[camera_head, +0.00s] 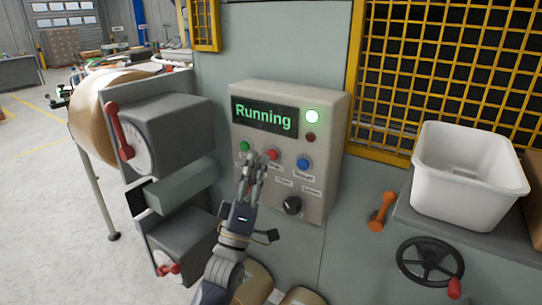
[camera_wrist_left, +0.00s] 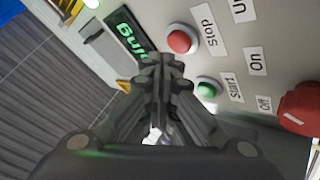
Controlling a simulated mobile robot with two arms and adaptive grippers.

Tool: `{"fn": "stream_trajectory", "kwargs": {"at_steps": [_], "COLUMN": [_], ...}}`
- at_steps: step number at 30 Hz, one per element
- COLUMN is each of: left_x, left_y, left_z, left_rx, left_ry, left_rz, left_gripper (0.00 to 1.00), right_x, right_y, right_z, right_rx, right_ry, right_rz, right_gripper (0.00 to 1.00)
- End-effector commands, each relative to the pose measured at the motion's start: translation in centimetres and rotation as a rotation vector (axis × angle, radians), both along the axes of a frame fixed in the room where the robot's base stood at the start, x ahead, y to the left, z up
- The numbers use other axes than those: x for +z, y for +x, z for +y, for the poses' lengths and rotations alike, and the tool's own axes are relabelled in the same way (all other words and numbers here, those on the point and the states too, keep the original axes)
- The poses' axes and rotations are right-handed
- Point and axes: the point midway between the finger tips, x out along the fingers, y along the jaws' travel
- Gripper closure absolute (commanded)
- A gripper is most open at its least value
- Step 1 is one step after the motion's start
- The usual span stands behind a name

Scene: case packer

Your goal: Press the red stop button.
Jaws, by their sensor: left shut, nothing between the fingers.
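The red stop button (camera_head: 272,154) is on the grey control panel (camera_head: 240,170), between a green and a blue button. In the left wrist view the stop button (camera_wrist_left: 180,40) is next to a "Stop" label, slightly above and right of the fingertips. My left gripper (camera_head: 254,160) is shut and empty, in front of the panel. In the head view its fingertips overlap the area between the green and red buttons. They also show in the left wrist view (camera_wrist_left: 163,65); I cannot tell whether they touch the panel. My right gripper is not in view.
The display (camera_head: 264,115) reads "Running" beside a lit green lamp (camera_head: 312,116). The green start button (camera_head: 244,146), blue button (camera_head: 304,163) and black knob (camera_head: 292,205) are close by. A grey box with a red lever (camera_head: 118,130) stands to the left, a white bin (camera_head: 464,185) right.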

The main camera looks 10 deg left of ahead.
Motion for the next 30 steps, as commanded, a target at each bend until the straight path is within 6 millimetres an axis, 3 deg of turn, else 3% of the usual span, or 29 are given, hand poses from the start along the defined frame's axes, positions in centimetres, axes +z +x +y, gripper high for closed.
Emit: {"fn": "stream_trajectory", "kwargs": {"at_steps": [30], "left_x": [0.0], "left_y": [1.2], "left_z": [-0.4], "left_rx": [-0.001], "left_ry": [-0.001], "left_rz": [0.0], "left_gripper": [1.0], "right_x": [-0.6], "right_y": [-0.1], "right_z": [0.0], "right_rx": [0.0], "right_ry": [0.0], "right_rz": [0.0], "right_gripper": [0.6]}}
